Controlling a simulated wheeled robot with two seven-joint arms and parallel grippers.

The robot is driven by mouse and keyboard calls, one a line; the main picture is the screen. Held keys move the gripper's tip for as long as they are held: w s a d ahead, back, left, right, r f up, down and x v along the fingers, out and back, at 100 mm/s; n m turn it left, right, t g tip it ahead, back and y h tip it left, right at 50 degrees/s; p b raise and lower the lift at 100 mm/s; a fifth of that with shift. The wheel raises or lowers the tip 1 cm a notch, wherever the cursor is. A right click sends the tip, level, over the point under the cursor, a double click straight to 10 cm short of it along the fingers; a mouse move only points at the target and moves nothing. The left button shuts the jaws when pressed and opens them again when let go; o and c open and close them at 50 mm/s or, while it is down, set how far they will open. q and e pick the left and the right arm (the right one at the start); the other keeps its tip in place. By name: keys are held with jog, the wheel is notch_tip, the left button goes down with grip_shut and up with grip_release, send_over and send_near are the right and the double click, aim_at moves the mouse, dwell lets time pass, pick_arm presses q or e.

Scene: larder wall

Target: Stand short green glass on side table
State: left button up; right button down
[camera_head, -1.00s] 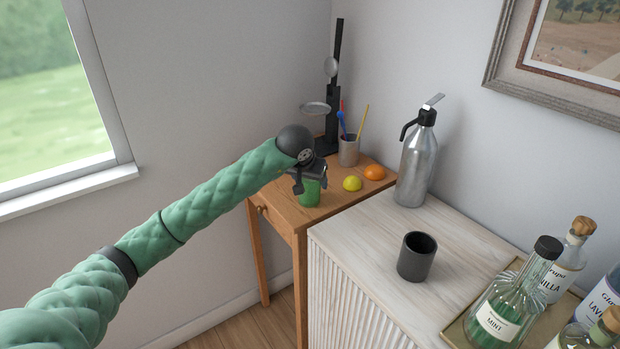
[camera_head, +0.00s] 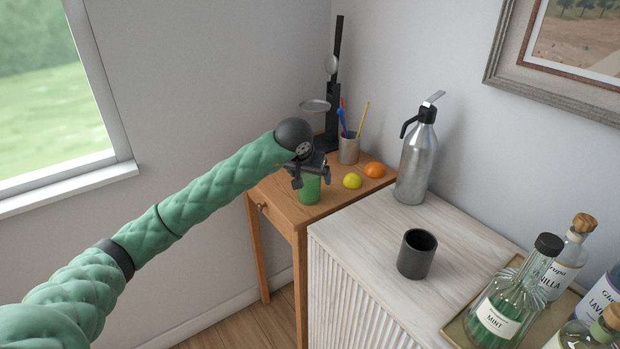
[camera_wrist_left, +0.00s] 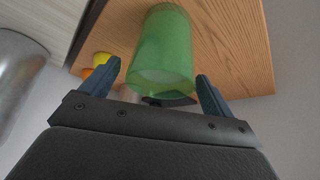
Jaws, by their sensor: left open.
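The short green glass (camera_head: 310,190) stands upright on the wooden side table (camera_head: 285,207), near its front left part. It also shows in the left wrist view (camera_wrist_left: 163,50), with the bare table top (camera_wrist_left: 225,50) around its far end. My left gripper (camera_head: 309,176) is at the upper part of the glass and hides its rim in the head view. In the left wrist view the gripper's two fingers (camera_wrist_left: 155,82) are spread wide, one on each side of the glass, with gaps between. My right gripper is not in view.
A yellow lemon (camera_head: 352,181) and an orange (camera_head: 374,170) lie right of the glass. Behind are a pen cup (camera_head: 348,150) and a black stand (camera_head: 333,110). The adjoining pale cabinet holds a metal siphon (camera_head: 416,165), a dark cup (camera_head: 416,254) and several bottles.

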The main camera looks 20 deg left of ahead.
pick_arm(q)
jog(key=b+v, duration=0.1)
jog(key=v, duration=0.9)
jog(key=shift+s+r+b, duration=0.15)
jog(key=shift+r+b, duration=0.1)
jog(key=shift+b, duration=0.15)
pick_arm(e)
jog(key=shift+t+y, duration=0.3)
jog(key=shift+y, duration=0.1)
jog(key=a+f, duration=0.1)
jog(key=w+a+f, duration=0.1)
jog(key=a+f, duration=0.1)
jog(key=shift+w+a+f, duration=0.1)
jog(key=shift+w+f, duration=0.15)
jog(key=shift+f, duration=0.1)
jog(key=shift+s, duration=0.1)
